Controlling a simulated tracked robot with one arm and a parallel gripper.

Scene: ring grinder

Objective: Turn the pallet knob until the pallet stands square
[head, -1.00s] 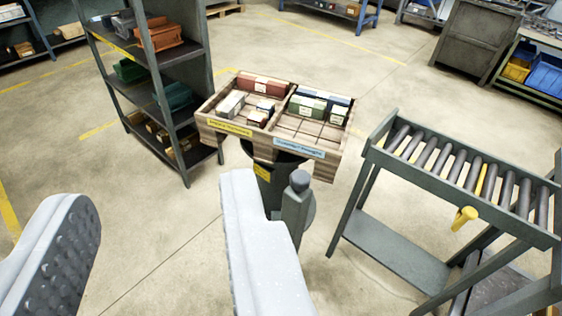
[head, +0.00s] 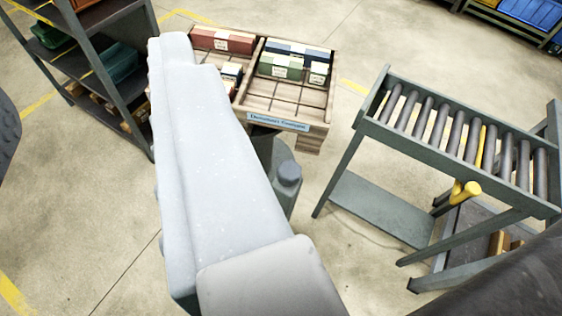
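The pallet is a wooden divided tray (head: 275,118) on a dark pedestal. Its right half holds green, blue and white boxes, and red boxes lie at the back left. A blue label is on its front edge. My finger hides much of its left half. The knob (head: 289,173) is a grey rounded cap on a short post at the pedestal's front right. My gripper (head: 85,85) is open and empty. Its large pale finger passes just left of the knob in the picture; contact cannot be told. The other finger shows only as a dark edge at far left.
A roller stand (head: 455,150) with a yellow handle (head: 466,192) stands to the right. A dark shelf unit (head: 110,70) with bins stands at the back left. Bare floor (head: 90,220) lies at the lower left and between pedestal and roller stand.

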